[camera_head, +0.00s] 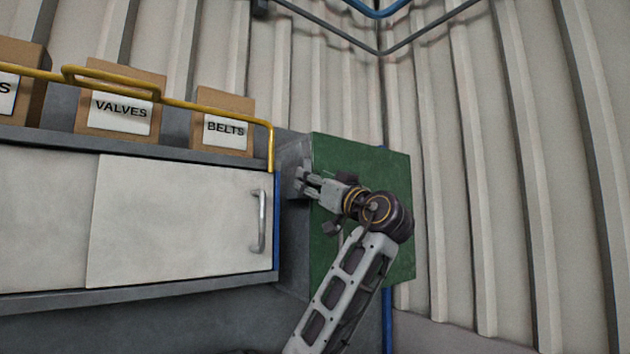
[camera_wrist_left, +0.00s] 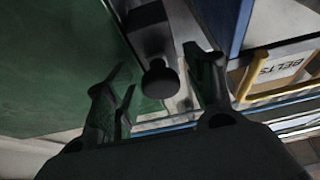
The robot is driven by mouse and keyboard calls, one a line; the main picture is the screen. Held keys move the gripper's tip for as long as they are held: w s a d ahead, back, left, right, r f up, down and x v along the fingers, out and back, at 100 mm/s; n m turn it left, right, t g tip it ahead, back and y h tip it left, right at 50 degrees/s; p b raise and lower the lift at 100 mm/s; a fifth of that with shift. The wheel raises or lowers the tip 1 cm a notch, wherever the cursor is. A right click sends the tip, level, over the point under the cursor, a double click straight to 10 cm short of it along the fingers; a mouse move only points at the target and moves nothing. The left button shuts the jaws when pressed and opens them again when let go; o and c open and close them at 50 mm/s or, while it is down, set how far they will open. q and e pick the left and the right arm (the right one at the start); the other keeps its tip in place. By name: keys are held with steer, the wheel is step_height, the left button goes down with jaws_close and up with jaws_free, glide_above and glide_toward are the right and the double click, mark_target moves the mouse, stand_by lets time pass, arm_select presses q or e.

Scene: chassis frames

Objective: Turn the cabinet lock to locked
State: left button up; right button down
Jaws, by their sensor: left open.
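The green cabinet door (camera_head: 390,258) stands in the corner right of the shelf unit and fills the left of the left wrist view (camera_wrist_left: 50,60). A dark round-ended knob on a dark block (camera_wrist_left: 160,82), apparently the lock, shows beside the green panel's edge in the left wrist view. My left gripper (camera_head: 303,181) is at the upper left edge of the green door, pointing left. Its fingers (camera_wrist_left: 157,75) are spread open, with the knob appearing between them; I cannot tell whether they touch it. The lock's turned position is unclear. My right gripper is not in view.
A white sliding-door cabinet (camera_head: 180,220) with a metal handle (camera_head: 258,221) is close on the left. Above it are boxes marked VALVES (camera_head: 119,105) and BELTS (camera_head: 222,125) behind a yellow rail (camera_head: 200,107). A corrugated wall (camera_head: 500,180) stands behind.

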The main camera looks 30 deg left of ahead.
arm_select(q)
steer(key=shift+c, duration=0.4)
steer(key=c, duration=0.9)
steer(key=shift+c, duration=0.3)
